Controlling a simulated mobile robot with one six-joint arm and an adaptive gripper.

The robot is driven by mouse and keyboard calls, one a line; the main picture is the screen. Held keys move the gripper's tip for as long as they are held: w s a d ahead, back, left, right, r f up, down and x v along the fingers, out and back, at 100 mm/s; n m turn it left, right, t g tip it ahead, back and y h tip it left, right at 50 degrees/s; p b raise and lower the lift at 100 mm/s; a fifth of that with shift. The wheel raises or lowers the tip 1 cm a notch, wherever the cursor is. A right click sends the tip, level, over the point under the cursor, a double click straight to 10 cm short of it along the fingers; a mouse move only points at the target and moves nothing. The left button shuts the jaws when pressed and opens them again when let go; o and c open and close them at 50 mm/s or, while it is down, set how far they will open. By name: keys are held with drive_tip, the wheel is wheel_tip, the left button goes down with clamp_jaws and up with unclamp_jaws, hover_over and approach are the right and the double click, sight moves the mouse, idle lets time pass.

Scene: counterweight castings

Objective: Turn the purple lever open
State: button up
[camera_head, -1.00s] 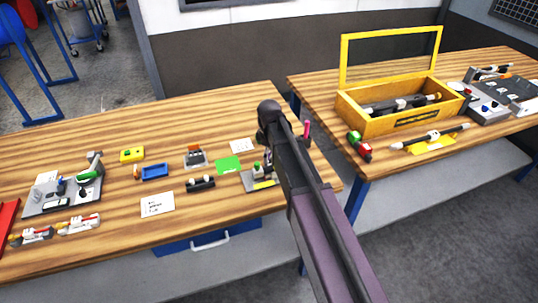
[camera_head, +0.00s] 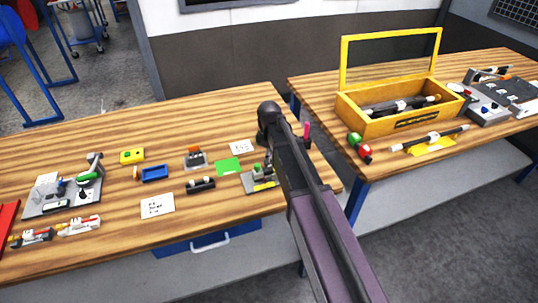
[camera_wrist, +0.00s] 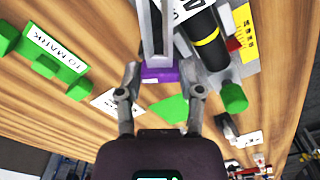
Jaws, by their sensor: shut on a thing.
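The purple lever end (camera_wrist: 160,75) shows in the wrist view as a block at the end of a grey bar. My gripper (camera_wrist: 162,84) is shut on it, with one finger on each side. Beside it, on the right, is a fixture with a black cylinder (camera_wrist: 208,42) with a yellow band and a green knob (camera_wrist: 234,97). In the head view, my arm hides the gripper and the lever. Part of a grey fixture plate (camera_head: 250,186) shows just left of my arm.
A green card (camera_head: 228,165), a blue tray (camera_head: 155,173) and a black part (camera_head: 201,185) lie left of my arm. A pink upright piece (camera_head: 307,130) stands just right of it. A yellow box (camera_head: 400,120) with its lid up is on the right table.

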drive_tip(key=shift+n, duration=3.2)
drive_tip(key=shift+s, duration=0.1)
drive_tip(key=o, duration=1.1)
drive_tip(key=shift+o, duration=0.2)
drive_tip(key=shift+m, duration=0.3)
